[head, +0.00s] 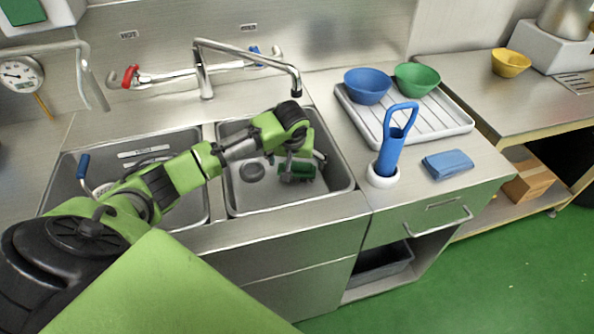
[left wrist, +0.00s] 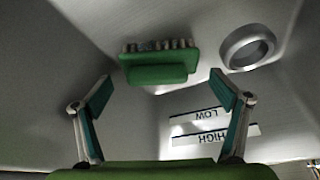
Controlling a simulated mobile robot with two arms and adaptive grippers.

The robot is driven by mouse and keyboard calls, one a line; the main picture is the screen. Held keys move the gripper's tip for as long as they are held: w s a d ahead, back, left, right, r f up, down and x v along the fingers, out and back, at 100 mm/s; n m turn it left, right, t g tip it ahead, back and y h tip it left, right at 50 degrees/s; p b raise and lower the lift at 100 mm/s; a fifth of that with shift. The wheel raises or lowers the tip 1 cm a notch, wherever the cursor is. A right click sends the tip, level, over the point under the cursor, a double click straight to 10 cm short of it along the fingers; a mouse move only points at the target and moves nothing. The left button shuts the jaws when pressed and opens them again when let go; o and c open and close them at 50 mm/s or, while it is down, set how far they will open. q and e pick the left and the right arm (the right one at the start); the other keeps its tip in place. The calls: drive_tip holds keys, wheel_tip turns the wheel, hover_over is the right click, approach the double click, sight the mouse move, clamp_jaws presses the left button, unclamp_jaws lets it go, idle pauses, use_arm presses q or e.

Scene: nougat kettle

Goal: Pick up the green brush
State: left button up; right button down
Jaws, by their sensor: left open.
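The green brush (head: 297,171) lies in the right-hand sink basin, partly hidden behind my left gripper in the head view. In the left wrist view the green brush (left wrist: 160,70) shows a green body with a row of pale bristles along its far edge. My left gripper (head: 294,160) reaches down into the same basin. In the left wrist view my left gripper (left wrist: 165,92) is open and empty, its two fingers spread wider than the brush. The brush appears beyond the fingertips, between their lines, and I see no contact. My right gripper is not in view.
The right basin (head: 236,198) has steel walls, a round drain ring (left wrist: 247,47) and LOW/HIGH labels (left wrist: 213,124). The faucet (head: 205,70) arches behind it. To the right stand a blue handled tool (head: 392,150) in a white holder, a blue cloth (head: 447,165) and a drying tray (head: 452,122) with bowls.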

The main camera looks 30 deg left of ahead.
sight(297, 164)
use_arm(q)
drive_tip(key=x, duration=0.3)
drive_tip(key=shift+w+f, duration=0.1)
drive_tip(key=shift+w, duration=0.05)
drive_tip(key=c, duration=0.9)
